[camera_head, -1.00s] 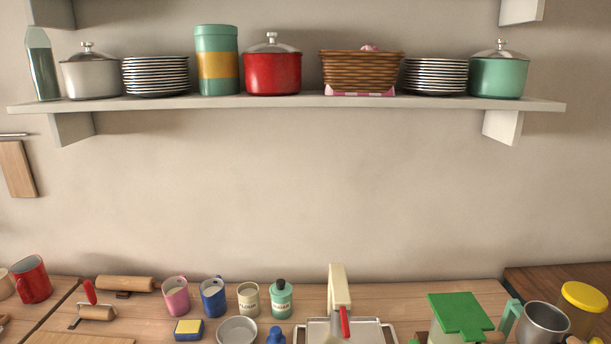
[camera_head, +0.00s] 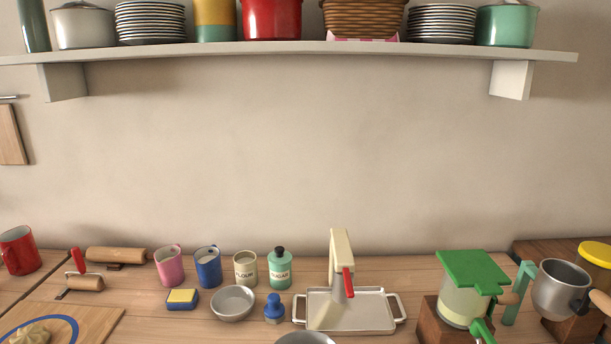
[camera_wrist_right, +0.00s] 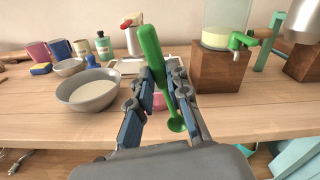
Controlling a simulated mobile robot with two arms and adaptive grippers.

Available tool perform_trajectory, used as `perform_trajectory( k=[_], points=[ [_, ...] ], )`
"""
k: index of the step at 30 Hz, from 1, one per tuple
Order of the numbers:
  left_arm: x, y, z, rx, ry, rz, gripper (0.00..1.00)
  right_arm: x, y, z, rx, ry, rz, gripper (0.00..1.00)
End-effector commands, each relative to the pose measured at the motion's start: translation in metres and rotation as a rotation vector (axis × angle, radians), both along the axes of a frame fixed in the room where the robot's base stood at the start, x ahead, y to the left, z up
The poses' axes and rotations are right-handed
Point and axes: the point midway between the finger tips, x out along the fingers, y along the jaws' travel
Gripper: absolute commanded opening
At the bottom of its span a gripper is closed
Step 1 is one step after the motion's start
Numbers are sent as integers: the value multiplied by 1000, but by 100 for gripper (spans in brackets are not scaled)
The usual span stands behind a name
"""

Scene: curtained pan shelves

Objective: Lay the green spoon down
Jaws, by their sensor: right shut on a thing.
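The green spoon (camera_wrist_right: 151,50) shows in the right wrist view, between the fingers of my right gripper (camera_wrist_right: 158,88). The gripper is shut on it. The spoon is steeply tilted, with its thick handle end up and its small round bowl end down. It appears held over the front part of the wooden counter (camera_wrist_right: 60,131); I cannot tell how high. The spoon and my right gripper do not show in the head view. My left gripper is in neither view.
A grey bowl with pale contents (camera_wrist_right: 88,92) stands left of my right gripper. A dispenser on a wooden block (camera_wrist_right: 218,72) stands to the right. Behind are a metal tray (camera_head: 375,316), a small bowl (camera_head: 232,304) and a blue stamp-like item (camera_head: 274,309). Bare counter lies near the front edge.

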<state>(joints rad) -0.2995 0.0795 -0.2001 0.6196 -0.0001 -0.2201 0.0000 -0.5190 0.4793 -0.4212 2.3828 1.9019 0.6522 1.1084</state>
Motion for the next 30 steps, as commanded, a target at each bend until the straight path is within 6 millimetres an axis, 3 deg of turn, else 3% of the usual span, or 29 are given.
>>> perform_trajectory(
  k=[1, 7, 30],
  points=[
    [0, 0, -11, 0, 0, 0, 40, -10, 0, -15, -1, 6, 3, 0],
    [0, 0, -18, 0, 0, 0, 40, -27, 2, -25, -1, 1, 10, 0],
    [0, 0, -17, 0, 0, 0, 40, -28, 2, -24, -2, 1, 11, 0]
  ],
)
